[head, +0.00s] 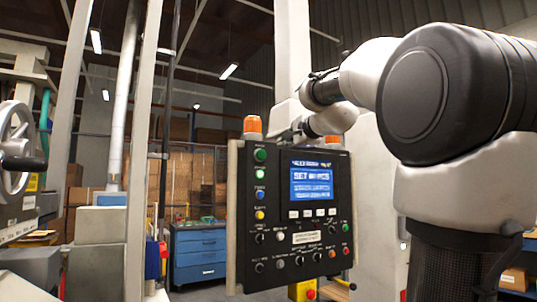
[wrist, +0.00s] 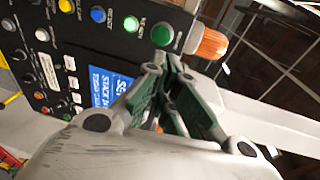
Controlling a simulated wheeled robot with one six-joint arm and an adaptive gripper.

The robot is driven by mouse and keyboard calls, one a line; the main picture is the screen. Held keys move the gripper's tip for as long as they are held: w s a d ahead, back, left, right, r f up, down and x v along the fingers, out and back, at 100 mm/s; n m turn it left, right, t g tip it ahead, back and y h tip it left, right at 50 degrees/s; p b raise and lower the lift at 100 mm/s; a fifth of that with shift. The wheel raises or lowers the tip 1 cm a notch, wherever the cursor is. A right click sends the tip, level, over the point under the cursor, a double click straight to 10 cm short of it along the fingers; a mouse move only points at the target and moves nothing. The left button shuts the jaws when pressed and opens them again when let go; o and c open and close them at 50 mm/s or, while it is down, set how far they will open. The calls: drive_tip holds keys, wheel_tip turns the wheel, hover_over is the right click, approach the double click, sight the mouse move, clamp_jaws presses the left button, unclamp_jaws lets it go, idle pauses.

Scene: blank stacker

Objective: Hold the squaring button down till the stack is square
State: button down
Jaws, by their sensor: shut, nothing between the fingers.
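The black control panel (head: 272,175) hangs upright in the middle of the head view, with a lit blue screen (head: 311,180) and several coloured buttons. Its left column has a green button (head: 260,155), a second green one, a blue button (head: 260,194) and a yellow one. Labels are too small to tell which is the squaring button. In the wrist view my gripper (wrist: 166,72) is shut and empty, its tips close to the upper green button (wrist: 163,33) and the screen's edge (wrist: 108,92). Contact cannot be told. No stack is distinguishable.
A blue drawer cabinet (head: 199,252) is behind, and a machine with a handwheel (head: 14,150) is at the far left. Small switches and knobs crowd the panel's lower part.

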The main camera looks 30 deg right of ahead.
sight(265, 154)
drive_tip(key=w, duration=0.4)
drive_tip(key=w+f, duration=0.1)
drive_tip(key=w, duration=0.4)
drive_tip(key=w+d, duration=0.1)
drive_tip(key=w, duration=0.3)
drive_tip(key=shift+w+f, duration=0.15)
drive_tip(key=shift+f, duration=0.1)
drive_tip(key=shift+w, duration=0.3)
drive_tip(key=shift+w, duration=0.1)
